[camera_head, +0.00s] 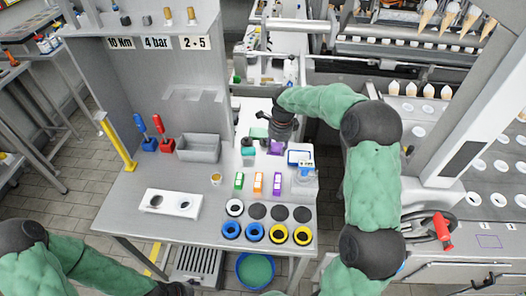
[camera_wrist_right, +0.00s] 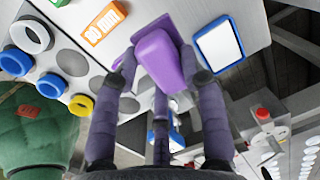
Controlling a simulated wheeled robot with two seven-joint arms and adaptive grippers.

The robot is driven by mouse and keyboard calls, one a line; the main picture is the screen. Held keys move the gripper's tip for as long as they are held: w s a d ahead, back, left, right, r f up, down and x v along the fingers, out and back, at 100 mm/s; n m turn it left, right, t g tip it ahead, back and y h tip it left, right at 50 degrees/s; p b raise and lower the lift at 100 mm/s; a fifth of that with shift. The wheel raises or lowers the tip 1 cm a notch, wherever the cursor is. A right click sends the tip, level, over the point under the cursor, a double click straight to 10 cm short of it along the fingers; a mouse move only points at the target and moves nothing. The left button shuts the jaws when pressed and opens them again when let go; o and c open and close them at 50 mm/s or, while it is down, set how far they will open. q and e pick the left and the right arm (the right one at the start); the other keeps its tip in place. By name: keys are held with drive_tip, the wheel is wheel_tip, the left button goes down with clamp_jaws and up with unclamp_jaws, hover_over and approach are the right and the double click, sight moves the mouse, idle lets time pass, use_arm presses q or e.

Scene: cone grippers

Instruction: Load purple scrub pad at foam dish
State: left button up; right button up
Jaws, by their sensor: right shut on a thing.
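The purple scrub pad (camera_head: 275,148) is at the back right of the grey table, under my right gripper (camera_head: 279,138). In the right wrist view the pad (camera_wrist_right: 160,58) lies between the dark fingers of my right gripper (camera_wrist_right: 160,85), which is shut on it. A darker purple part shows behind the pad; I cannot tell whether the pad touches the table. I cannot tell which thing is the foam dish. My left gripper (camera_head: 176,289) is only partly in view at the bottom edge, and its fingers are not clear.
A blue-framed white panel (camera_head: 299,157) stands right of the pad. Green, orange and purple labels (camera_head: 258,183) lie in front, then rows of coloured rings (camera_head: 255,232). A grey bin (camera_head: 199,148) and white holder (camera_head: 172,204) stand left. A blue tub (camera_head: 240,272) is below the front edge.

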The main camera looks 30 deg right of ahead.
drive_tip(key=d+f+p, duration=0.2)
drive_tip(key=d+f, duration=0.1)
drive_tip(key=d, duration=0.9)
drive_tip(key=shift+g+y, duration=0.3)
drive_tip(key=shift+y, duration=0.1)
drive_tip(key=shift+w+f+b, duration=0.15)
drive_tip(key=shift+f+b, duration=0.75)
drive_tip(key=shift+f, duration=0.55)
drive_tip(key=shift+w+f+b, duration=0.1)
drive_tip(key=shift+f+b, duration=0.8)
drive_tip(key=shift+f, duration=0.55)
drive_tip(key=shift+f, duration=0.6)
wheel_tip(320, 180, up, 7)
drive_tip(key=p, duration=0.3)
drive_tip(key=shift+p, duration=0.4)
